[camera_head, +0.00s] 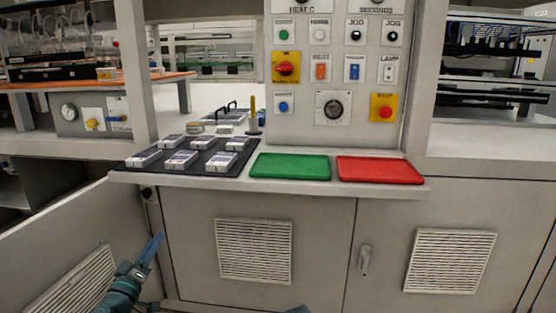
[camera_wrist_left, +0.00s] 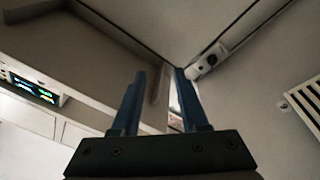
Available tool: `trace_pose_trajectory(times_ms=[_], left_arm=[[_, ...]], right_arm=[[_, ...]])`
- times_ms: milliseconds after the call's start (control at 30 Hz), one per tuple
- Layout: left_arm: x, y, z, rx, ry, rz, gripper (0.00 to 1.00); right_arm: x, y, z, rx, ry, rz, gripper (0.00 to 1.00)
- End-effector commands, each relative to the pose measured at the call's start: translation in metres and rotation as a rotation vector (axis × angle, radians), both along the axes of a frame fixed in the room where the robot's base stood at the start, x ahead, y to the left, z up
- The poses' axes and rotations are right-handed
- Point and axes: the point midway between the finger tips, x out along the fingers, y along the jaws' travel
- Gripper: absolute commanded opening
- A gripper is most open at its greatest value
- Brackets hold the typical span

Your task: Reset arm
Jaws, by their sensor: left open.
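My left gripper (camera_head: 153,246) is low at the left of the head view, below the shelf and in front of the cabinet. Its blue fingers point up. In the left wrist view the two fingers (camera_wrist_left: 160,100) stand apart with nothing between them, so it is open and empty. My right gripper is not in view; only a small blue piece shows at the bottom edge of the head view.
A shelf (camera_head: 300,186) holds a dark mat with several small boxes (camera_head: 180,160), a green tray (camera_head: 290,166) and a red tray (camera_head: 379,170). A control panel (camera_head: 335,80) stands behind. An open cabinet door (camera_head: 70,245) is at the left, near my left arm.

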Motion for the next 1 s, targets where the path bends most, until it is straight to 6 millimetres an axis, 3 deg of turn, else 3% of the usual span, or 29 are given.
trace_pose_trajectory(times_ms=[33,167,333,500,600,800,1000], left_arm=[[0.003,-0.016,0.014,0.017,0.014,-0.041,0.44],[0.008,-0.063,0.030,0.070,0.066,-0.164,0.44],[0.003,-0.149,0.050,0.172,0.196,-0.396,0.44],[-0.020,-0.228,0.056,0.290,0.385,-0.622,0.44],[-0.041,-0.262,0.057,0.366,0.514,-0.730,0.44],[-0.089,-0.305,0.061,0.536,0.807,-0.879,0.44],[-0.139,-0.312,0.079,0.731,1.122,-0.908,0.44]], right_arm=[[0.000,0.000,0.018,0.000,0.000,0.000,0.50],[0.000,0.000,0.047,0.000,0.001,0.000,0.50],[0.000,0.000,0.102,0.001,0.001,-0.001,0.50],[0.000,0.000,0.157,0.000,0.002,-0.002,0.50],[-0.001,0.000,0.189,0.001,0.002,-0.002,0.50],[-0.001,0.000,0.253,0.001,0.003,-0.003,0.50],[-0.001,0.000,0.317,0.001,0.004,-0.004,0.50]])
